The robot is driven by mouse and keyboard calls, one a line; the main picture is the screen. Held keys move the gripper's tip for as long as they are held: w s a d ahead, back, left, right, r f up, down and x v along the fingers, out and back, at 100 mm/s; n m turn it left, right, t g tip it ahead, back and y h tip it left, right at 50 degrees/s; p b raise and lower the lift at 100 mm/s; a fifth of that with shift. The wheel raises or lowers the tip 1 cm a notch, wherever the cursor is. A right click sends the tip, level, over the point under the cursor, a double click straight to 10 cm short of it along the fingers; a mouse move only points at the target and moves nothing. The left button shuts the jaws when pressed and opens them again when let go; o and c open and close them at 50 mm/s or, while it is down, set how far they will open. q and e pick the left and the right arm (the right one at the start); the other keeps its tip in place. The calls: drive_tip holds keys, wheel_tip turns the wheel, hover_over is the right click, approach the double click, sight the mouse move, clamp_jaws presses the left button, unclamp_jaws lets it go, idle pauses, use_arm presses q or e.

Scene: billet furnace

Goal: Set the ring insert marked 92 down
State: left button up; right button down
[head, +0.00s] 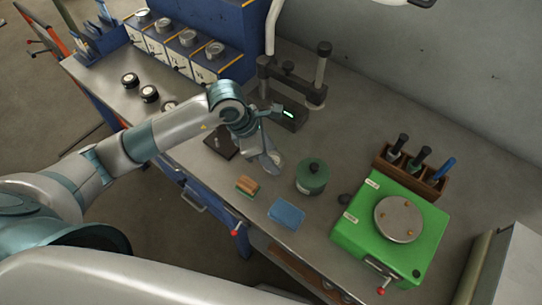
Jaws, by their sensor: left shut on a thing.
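My left gripper (262,138) reaches over the bench from the left. It is shut on a grey disc-like ring insert (272,164), held tilted near the bench top. Its marking is too small to read, and I cannot tell whether it touches the bench. A dark square base plate (218,146) lies just left of the gripper, partly hidden by my arm. Other dark round rings with pale faces (150,93) lie in a row on the bench at the left. My right gripper is not in view.
A green canister (311,177), a blue pad (286,214) and a small brush-like block (247,186) stand nearby. A green box with a round plate (398,219) and a wooden tool rack (412,170) are at right. A black stand with a lit display (290,115) is behind.

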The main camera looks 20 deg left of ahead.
use_arm(q)
drive_tip(key=shift+f+p, duration=0.3)
drive_tip(key=shift+f, duration=0.55)
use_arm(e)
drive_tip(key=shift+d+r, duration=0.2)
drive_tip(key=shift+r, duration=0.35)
use_arm(q)
drive_tip(key=shift+f, duration=0.15)
drive_tip(key=o, duration=1.5)
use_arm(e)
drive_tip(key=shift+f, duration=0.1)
use_arm(q)
drive_tip(key=shift+r, duration=0.2)
